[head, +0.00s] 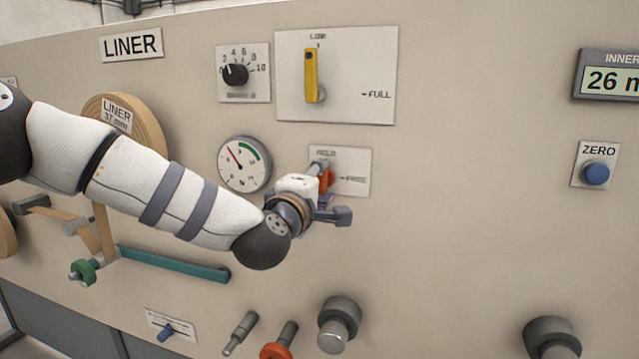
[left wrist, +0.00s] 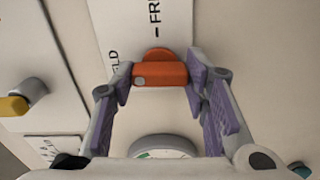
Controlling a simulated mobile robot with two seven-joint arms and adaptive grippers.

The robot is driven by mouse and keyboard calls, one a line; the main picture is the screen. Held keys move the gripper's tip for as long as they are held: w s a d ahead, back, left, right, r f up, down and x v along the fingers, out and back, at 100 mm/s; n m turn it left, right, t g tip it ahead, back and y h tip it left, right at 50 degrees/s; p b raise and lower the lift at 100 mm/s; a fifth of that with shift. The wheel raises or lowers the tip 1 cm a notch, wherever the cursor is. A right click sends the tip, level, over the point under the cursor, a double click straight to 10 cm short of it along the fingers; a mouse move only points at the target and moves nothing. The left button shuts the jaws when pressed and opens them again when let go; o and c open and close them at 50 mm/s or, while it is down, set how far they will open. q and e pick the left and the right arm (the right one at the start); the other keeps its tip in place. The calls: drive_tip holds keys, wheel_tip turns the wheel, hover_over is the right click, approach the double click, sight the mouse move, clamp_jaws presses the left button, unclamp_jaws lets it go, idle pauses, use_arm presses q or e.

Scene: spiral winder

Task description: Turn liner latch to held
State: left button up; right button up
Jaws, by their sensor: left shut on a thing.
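The liner latch is a small orange handle (head: 327,179) on a white plate (head: 356,164) marked HELD at the top and FREE at the right. My left gripper (head: 322,186) is at the latch and partly hides it in the head view. In the left wrist view the orange latch (left wrist: 160,74) sits between the two purple-padded fingers of my left gripper (left wrist: 160,82), which are shut on it. The latch's exact pointing is hard to tell. My right gripper is in neither view.
A round gauge (head: 243,164) is left of the latch plate. A yellow lever (head: 312,76) on a LOW/FULL plate is above. A teal bar (head: 172,263) and several knobs are below. The panel is clear between the latch plate and the blue ZERO button (head: 596,173).

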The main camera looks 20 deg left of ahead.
use_arm(q)
drive_tip(key=shift+n, duration=0.5)
drive_tip(key=o, duration=1.1)
drive_tip(key=shift+o, duration=0.2)
drive_tip(key=s, duration=1.2)
drive_tip(key=shift+a, duration=0.2)
